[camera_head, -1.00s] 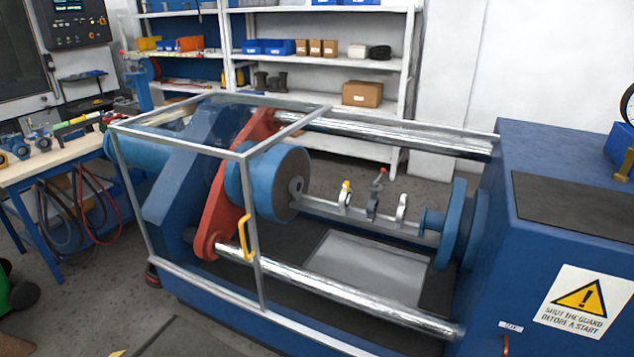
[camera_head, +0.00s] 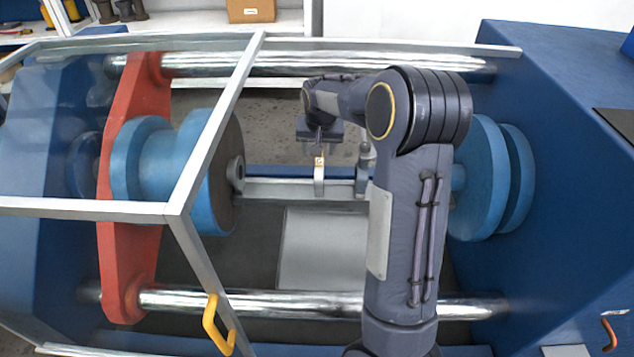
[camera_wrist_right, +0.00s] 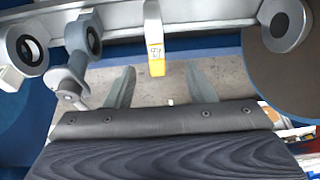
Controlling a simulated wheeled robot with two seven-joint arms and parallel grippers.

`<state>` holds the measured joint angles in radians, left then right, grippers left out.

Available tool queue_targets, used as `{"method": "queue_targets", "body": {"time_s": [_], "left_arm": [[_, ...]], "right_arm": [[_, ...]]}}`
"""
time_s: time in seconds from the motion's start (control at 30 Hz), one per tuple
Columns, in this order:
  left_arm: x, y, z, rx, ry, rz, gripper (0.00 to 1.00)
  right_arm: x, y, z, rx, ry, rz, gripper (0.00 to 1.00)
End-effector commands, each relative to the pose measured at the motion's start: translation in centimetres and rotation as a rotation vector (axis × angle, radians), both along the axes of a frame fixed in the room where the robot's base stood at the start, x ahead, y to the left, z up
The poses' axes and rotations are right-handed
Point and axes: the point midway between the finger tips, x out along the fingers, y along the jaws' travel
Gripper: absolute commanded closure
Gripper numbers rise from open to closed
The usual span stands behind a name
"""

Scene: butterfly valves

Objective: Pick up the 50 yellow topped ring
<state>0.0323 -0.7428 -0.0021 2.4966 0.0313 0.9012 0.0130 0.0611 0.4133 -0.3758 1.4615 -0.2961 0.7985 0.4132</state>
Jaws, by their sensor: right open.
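The yellow-topped ring (camera_head: 319,180) stands upright on the grey rail (camera_head: 265,190) inside the machine. In the right wrist view its yellow top (camera_wrist_right: 155,60) carries a small mark that I cannot read surely. My right gripper (camera_wrist_right: 160,85) is open and empty, its two fingers on either side of the ring's line, with the yellow top just at or beyond the fingertips. In the head view my right gripper (camera_head: 320,142) is above the ring, partly hidden by its own wrist. My left gripper is not in view.
A grey valve with a lever (camera_wrist_right: 78,55) and a pale ring (camera_wrist_right: 25,48) stand on the same rail beside the yellow-topped ring. Blue flanges (camera_head: 475,180) and a blue drum (camera_head: 215,175) close off the rail's ends. Steel bars (camera_head: 330,65) and the guard frame (camera_head: 215,130) surround the space.

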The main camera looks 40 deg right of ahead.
Motion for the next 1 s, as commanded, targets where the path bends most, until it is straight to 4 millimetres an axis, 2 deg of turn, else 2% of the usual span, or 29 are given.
{"method": "queue_targets", "body": {"time_s": [0.03,0.2,0.47,0.7,1.0], "left_arm": [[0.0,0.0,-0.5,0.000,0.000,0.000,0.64],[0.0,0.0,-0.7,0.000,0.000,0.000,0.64],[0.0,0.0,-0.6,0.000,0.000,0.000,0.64],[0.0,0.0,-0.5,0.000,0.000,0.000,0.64],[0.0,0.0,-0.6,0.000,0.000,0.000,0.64]], "right_arm": [[0.9,-0.7,-1.2,-0.023,0.009,-0.011,0.51],[2.2,-1.9,-2.8,-0.057,0.016,-0.026,0.51],[3.0,-2.5,-5.5,-0.055,0.018,-0.025,0.51],[3.8,-3.2,-8.8,-0.055,0.017,-0.026,0.51],[4.1,-3.3,-9.4,-0.055,0.013,-0.024,0.51]]}}
